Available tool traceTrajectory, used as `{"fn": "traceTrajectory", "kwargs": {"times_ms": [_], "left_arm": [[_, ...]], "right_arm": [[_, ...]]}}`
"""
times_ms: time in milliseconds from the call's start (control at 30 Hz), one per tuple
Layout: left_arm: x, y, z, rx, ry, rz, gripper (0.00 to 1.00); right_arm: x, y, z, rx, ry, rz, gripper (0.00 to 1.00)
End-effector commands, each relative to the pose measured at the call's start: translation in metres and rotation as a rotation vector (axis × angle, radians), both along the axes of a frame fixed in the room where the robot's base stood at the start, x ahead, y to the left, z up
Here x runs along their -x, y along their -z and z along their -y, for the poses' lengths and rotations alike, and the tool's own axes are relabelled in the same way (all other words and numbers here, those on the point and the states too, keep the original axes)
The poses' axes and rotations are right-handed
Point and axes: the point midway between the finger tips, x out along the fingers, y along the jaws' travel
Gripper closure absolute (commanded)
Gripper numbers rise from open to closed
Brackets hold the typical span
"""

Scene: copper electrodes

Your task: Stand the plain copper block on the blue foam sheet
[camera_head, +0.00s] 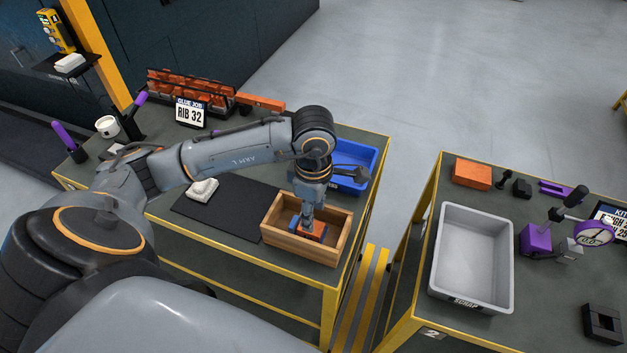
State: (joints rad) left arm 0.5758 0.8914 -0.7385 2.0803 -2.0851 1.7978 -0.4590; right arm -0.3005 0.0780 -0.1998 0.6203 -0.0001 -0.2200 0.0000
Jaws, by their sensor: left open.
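My left gripper (307,226) reaches down into an open wooden box (293,248) on the left table. Its jaws are open. An orange copper block (315,232) lies in the box, right at the fingertips; the fingers partly cover it, and I cannot tell if they touch it. Small blue patches show beside the fingers; I cannot tell whether they are foam or part of the gripper. No blue foam sheet is clearly visible. My right gripper is not in view.
A blue bin (349,187) stands behind the box, partly hidden by my arm. A black mat (235,217) lies left of the box. On the right table are a grey tray (442,250), an orange block (472,174) and a purple stand with a dial (594,233). A gap separates the tables.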

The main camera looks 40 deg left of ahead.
Motion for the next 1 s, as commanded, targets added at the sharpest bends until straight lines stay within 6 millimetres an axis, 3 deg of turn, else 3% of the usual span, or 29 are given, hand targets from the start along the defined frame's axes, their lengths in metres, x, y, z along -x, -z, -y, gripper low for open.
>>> {"fn": "traceTrajectory", "kwargs": {"times_ms": [200,400,1000], "left_arm": [[-0.001,-0.044,0.000,0.000,0.001,0.005,0.53],[-0.001,-0.067,0.000,0.000,-0.001,0.001,0.53],[0.000,-0.072,0.000,0.000,0.000,-0.002,0.53]], "right_arm": [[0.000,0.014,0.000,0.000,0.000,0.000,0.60],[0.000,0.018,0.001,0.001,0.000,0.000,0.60],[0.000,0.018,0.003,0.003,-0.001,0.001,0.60]]}}
